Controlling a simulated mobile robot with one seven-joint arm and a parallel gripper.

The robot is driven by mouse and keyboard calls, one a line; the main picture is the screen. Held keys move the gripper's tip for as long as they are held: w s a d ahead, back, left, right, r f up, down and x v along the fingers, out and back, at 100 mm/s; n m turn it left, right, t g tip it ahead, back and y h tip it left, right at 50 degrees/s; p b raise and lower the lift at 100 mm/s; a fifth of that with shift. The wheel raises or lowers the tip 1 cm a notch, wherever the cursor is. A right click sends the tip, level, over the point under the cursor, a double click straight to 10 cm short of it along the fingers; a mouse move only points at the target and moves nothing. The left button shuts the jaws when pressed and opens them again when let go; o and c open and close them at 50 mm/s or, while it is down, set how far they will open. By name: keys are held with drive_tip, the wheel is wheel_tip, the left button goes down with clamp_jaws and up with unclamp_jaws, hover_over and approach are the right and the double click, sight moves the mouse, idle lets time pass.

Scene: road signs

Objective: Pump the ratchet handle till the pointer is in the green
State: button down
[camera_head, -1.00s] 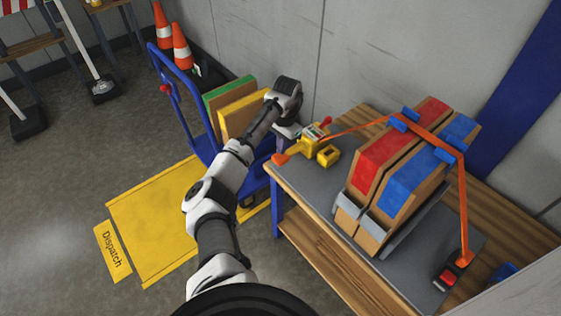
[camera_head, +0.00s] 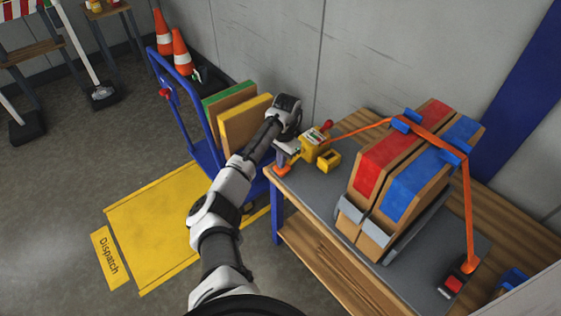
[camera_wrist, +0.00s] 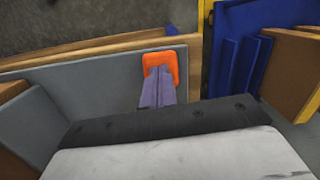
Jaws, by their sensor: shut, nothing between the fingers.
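The yellow ratchet (camera_head: 308,147) sits on the grey bench top near its left end, in the head view. Its dial (camera_head: 317,136) shows green and pale patches, but the pointer is too small to read. The orange handle end (camera_head: 282,170) shows at the bench's left edge, and also in the wrist view (camera_wrist: 174,62). My gripper (camera_head: 284,160) is shut and empty, over the handle. In the wrist view its fingertips (camera_wrist: 158,88) overlap the orange end from above; contact is hard to tell. My gripper hides part of the handle in the head view.
An orange strap (camera_head: 467,205) runs from the ratchet over red and blue-faced signs (camera_head: 412,165) to a buckle (camera_head: 454,284). A blue trolley (camera_head: 205,140) with boards stands left of the bench, beside the wall. Yellow floor marking (camera_head: 150,235) lies clear.

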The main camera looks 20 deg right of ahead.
sight(288, 160)
drive_tip(key=shift+w+d+r, duration=0.2)
drive_tip(key=shift+w+d, duration=0.1)
drive_tip(key=shift+d, duration=0.3)
drive_tip(key=shift+w+d+r, duration=0.2)
drive_tip(key=shift+w+d, duration=0.05)
drive_tip(key=shift+d, duration=0.35)
drive_tip(key=shift+d+r, duration=0.1)
drive_tip(key=shift+d, duration=0.1)
drive_tip(key=shift+r, duration=0.1)
wheel_tip(288, 160, up, 14)
drive_tip(key=d, duration=0.1)
drive_tip(key=shift+w, duration=0.4)
